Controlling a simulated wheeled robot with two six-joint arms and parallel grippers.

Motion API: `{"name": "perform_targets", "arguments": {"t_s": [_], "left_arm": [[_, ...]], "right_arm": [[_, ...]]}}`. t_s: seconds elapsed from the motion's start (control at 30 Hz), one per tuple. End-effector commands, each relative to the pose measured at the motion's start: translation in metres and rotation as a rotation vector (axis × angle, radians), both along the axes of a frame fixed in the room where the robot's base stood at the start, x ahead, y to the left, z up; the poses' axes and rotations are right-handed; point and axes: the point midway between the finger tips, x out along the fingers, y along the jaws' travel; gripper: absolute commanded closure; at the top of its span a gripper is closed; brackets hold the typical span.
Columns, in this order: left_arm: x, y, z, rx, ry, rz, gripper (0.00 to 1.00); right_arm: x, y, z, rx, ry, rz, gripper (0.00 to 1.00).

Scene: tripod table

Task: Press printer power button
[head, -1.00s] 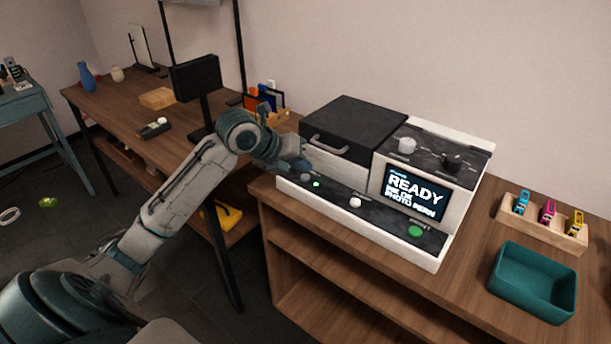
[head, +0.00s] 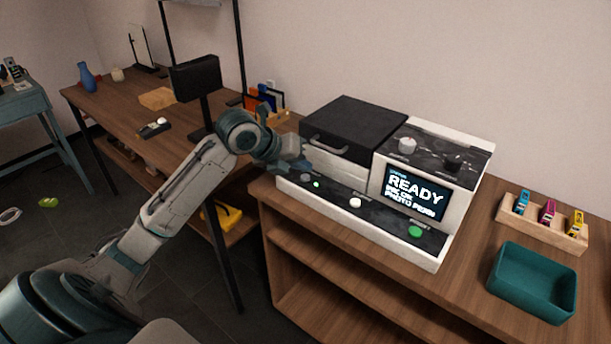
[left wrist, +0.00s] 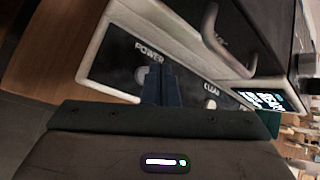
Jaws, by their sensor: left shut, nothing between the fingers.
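The printer (head: 345,137) is a white machine with dark panels on the wooden desk; its screen (head: 415,195) reads READY. The grey power button (head: 305,177) sits at the left end of the front panel, next to a lit green light (head: 316,184). My left gripper (head: 303,165) is shut and empty just above and behind that button. In the left wrist view, the shut fingers (left wrist: 158,82) point at the panel beside the power button (left wrist: 141,75), below the POWER label, and partly cover it. I cannot tell whether they touch it. My right gripper is out of view.
A white button (head: 355,203) and a green button (head: 415,232) lie further right on the panel. The lid handle (head: 330,144) juts out above the gripper. A teal tray (head: 533,283) and a wooden rack of cartridges (head: 543,222) stand at right.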

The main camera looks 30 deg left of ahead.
Motion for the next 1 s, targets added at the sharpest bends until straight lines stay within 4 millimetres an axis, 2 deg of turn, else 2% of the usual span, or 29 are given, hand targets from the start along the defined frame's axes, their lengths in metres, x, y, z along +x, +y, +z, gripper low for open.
{"name": "perform_targets", "arguments": {"t_s": [1.0], "left_arm": [[0.0,-0.0001,-0.0089,0.0,0.0,0.0,1.0]], "right_arm": [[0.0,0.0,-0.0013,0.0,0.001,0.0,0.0]]}}
